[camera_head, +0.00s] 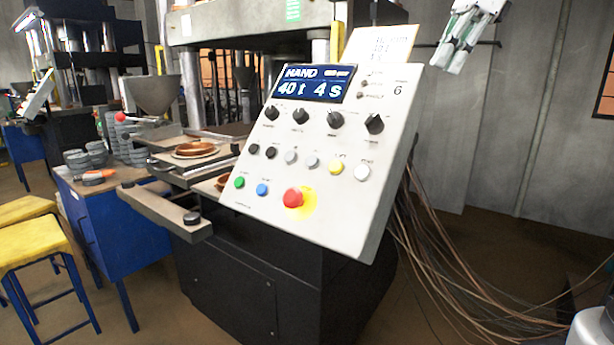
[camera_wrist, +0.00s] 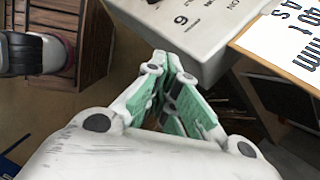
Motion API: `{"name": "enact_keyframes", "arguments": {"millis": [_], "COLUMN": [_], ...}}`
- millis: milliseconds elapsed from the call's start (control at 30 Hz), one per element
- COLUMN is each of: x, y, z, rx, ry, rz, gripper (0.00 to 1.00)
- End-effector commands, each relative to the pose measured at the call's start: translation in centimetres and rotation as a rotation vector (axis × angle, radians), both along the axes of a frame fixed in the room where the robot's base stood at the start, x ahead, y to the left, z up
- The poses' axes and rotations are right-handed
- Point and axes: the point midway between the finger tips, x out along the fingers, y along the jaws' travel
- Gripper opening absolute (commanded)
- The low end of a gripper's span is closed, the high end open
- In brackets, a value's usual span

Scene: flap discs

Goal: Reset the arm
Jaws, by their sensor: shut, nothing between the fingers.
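My gripper (camera_head: 462,40) shows at the top right of the head view, white with green finger parts, raised in the air to the right of the press's control panel. In the wrist view my gripper (camera_wrist: 176,60) has its fingers together and nothing between them. The light grey control panel (camera_head: 318,180) stands in the middle of the head view, with a display reading HAND, 40 t and 4 s, several knobs, coloured buttons and a red stop button (camera_head: 293,197). The panel's edge (camera_wrist: 190,22) lies beyond the fingertips in the wrist view. Contact is not visible.
A paper notice (camera_head: 380,47) stands behind the panel, and it shows in the wrist view (camera_wrist: 285,45). Cables (camera_head: 440,255) hang to the panel's right. A blue bench (camera_head: 110,230) and yellow stools (camera_head: 38,240) stand at left. Floor at right is mostly free.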

Motion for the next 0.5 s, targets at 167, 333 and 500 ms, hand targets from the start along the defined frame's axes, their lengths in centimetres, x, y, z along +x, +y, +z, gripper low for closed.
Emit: {"name": "enact_keyframes", "arguments": {"millis": [167, 333, 500], "x": [-2.7, -6.6, -12.5], "y": [-1.5, -3.8, -7.0], "z": [-2.9, -7.6, -15.7], "rx": [-0.075, -0.205, -0.424], "ry": [-0.114, -0.253, -0.407], "rz": [0.179, 0.456, 0.913], "gripper": [0.00, 0.00, 0.00]}}
